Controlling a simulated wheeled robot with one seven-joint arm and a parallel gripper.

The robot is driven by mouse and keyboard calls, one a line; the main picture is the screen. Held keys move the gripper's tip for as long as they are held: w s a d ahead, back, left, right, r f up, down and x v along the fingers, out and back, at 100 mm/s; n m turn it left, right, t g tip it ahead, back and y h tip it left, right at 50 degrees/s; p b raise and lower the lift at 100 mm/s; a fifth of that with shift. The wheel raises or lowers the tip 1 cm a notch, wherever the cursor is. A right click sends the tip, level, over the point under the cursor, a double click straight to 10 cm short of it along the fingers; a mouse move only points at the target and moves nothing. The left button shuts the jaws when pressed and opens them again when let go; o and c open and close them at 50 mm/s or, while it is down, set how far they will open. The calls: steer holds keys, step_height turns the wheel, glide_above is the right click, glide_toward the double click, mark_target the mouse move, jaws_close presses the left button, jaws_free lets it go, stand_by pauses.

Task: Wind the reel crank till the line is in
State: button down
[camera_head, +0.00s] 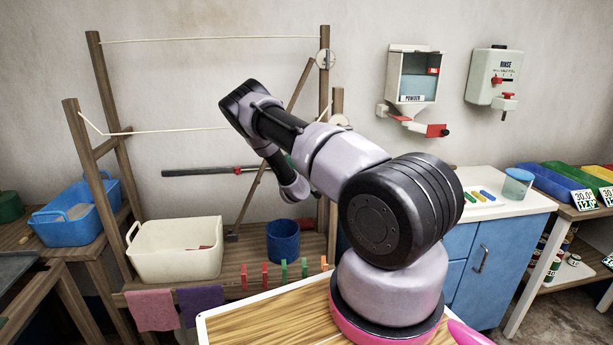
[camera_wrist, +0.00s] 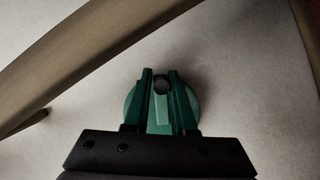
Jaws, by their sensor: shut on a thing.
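My gripper (camera_wrist: 161,82) shows in the wrist view, its two fingers closed around a small dark round knob (camera_wrist: 161,86). Behind the fingers is a round green disc (camera_wrist: 194,98), which looks like the reel, with a paler bar running down from the knob between the fingers. In the head view my arm hides most of the reel and the fingers; only a bit of green (camera_head: 289,160) shows beside my arm. A pale line (camera_head: 215,39) runs across the top of the wooden frame, and a lower stretch (camera_head: 165,131) runs behind my arm.
Wooden posts (camera_head: 110,160) and a slanted brace (camera_head: 252,195) stand around the reel; beams cross the wrist view closely (camera_wrist: 90,50). A white tub (camera_head: 175,255), a blue bucket (camera_head: 283,243) and clothes pegs (camera_head: 284,272) are below. A blue cabinet (camera_head: 510,250) stands right.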

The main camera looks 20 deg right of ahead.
steer(key=shift+a+f+m, duration=0.1)
steer(key=shift+m, duration=0.3)
steer(key=shift+w, duration=0.1)
steer(key=c, duration=0.8)
jaws_free()
steer(key=v, duration=1.1)
